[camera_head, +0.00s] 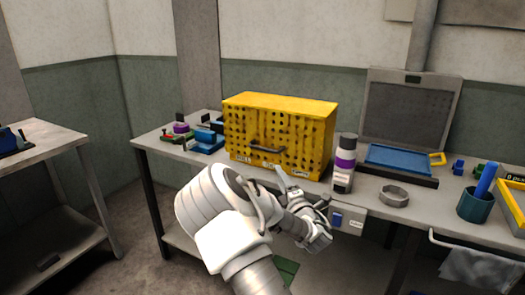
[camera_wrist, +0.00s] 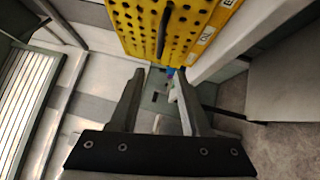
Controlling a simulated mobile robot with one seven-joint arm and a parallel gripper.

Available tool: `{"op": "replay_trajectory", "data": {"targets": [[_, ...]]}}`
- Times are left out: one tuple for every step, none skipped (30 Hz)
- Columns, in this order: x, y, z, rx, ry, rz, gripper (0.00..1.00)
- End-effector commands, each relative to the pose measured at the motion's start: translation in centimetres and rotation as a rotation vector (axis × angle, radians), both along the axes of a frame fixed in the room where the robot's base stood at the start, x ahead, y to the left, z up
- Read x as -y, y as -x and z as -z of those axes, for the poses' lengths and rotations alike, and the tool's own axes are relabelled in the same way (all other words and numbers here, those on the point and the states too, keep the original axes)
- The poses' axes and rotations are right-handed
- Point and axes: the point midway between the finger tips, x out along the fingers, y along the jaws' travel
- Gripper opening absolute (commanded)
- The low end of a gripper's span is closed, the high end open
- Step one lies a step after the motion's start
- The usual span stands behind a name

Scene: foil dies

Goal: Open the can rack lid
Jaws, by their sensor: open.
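A yellow box with rows of dark round holes stands on the workbench in the head view; I take it to be the can rack (camera_head: 270,113). A dark bar handle (camera_head: 266,149) sits low on its front face, and small white labels run along the bottom edge. In the wrist view the rack (camera_wrist: 189,34) fills the top, with the handle (camera_wrist: 163,32) upright in the picture. My gripper (camera_wrist: 159,80) is open and empty, in front of the rack and apart from the handle. My arm is in front of the bench edge in the head view. The rack looks closed.
A purple-and-white bottle (camera_head: 344,163) stands right of the rack. Farther right are a grey panel with a blue tray (camera_head: 400,158), a grey ring (camera_head: 394,196) and a teal cup (camera_head: 475,207). Blue parts (camera_head: 204,142) lie left of the rack. The workbench (camera_head: 375,190) front edge is close to my arm.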

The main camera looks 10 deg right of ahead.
Motion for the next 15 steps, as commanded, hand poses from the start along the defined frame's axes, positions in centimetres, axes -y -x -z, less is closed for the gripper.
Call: {"op": "replay_trajectory", "data": {"targets": [[-0.1,-0.5,-0.1,0.001,0.000,0.000,0.47],[-0.1,-0.9,-0.2,0.002,-0.001,0.000,0.47],[-0.2,-1.4,-0.2,0.002,-0.002,-0.001,0.47],[-0.3,-1.9,-0.3,0.003,-0.002,-0.001,0.47],[-0.4,-2.4,-0.4,0.002,-0.002,-0.001,0.47],[-0.5,-3.1,-0.4,0.002,-0.002,-0.001,0.47],[-0.6,-3.6,-0.5,0.002,-0.001,0.000,0.47],[-0.6,-4.1,-0.5,0.001,-0.001,0.001,0.47],[-0.8,-4.8,-0.7,0.002,-0.002,0.000,0.47],[-0.9,-5.3,-0.7,0.002,-0.002,0.000,0.47],[-0.9,-5.8,-0.8,0.002,-0.003,0.000,0.47],[-1.1,-6.4,-0.9,0.002,-0.003,0.000,0.47],[-1.1,-6.9,-0.9,0.002,-0.003,0.000,0.47],[-1.2,-7.4,-1.0,0.001,-0.002,0.001,0.47],[-1.3,-8.0,-1.1,0.001,-0.002,0.001,0.47]]}}
